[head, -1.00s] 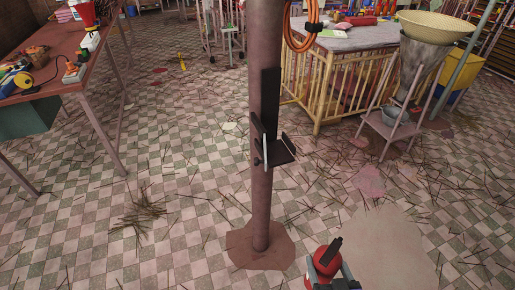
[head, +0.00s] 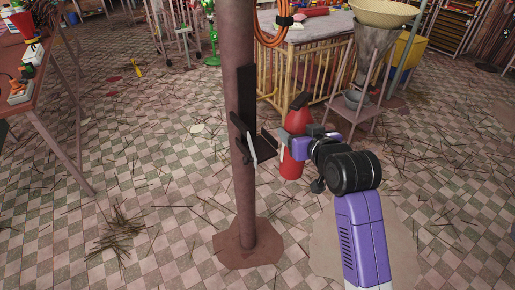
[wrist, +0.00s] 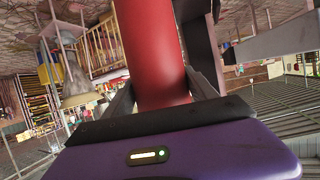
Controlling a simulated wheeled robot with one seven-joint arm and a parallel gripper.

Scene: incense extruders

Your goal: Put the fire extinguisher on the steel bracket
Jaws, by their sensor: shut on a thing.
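The red fire extinguisher (head: 292,158) is upright in the head view, just right of the steel bracket, with a black top. My gripper (head: 302,143) is shut on its body from the right. The wrist view shows the red cylinder (wrist: 152,50) between my two fingers (wrist: 163,88). The black steel bracket (head: 246,98) is fixed to a brown post, with a small shelf (head: 262,148) facing right. The extinguisher looks close beside the shelf. I cannot tell whether they touch. Part of the extinguisher is hidden behind my gripper.
The post (head: 241,200) stands on the tiled floor, with scattered sticks around it. A wooden table (head: 22,95) is at left. A slatted yellow crate (head: 285,65) and a stand with a funnel (head: 368,60) are behind. Open floor lies in front.

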